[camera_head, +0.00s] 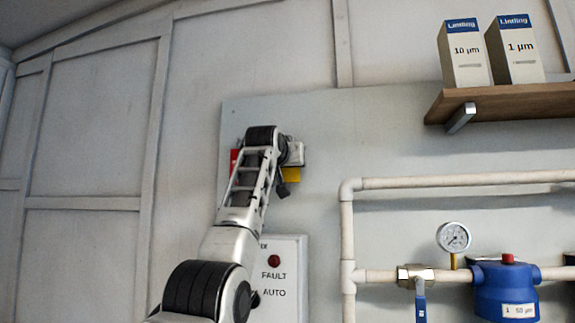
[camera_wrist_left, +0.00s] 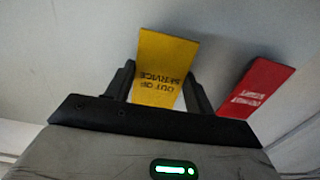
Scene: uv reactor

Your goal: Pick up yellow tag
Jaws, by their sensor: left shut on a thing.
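The yellow tag (camera_wrist_left: 165,62) shows in the left wrist view between the fingers of my left gripper (camera_wrist_left: 158,88), which is shut on it. Its printed text appears upside down and reads "OUT OF SERVICE". In the head view a small part of the yellow tag (camera_head: 291,174) shows beside my left gripper (camera_head: 285,183), up against the wall panel; my arm hides the rest. I cannot tell whether the tag is still on its hook. My right gripper is in neither view.
A red tag (camera_wrist_left: 258,88) hangs just right of the yellow one in the left wrist view; its edge (camera_head: 234,158) shows left of my arm in the head view. A control box (camera_head: 285,285) is below. Pipes (camera_head: 347,230) and a shelf (camera_head: 505,103) with two boxes are to the right.

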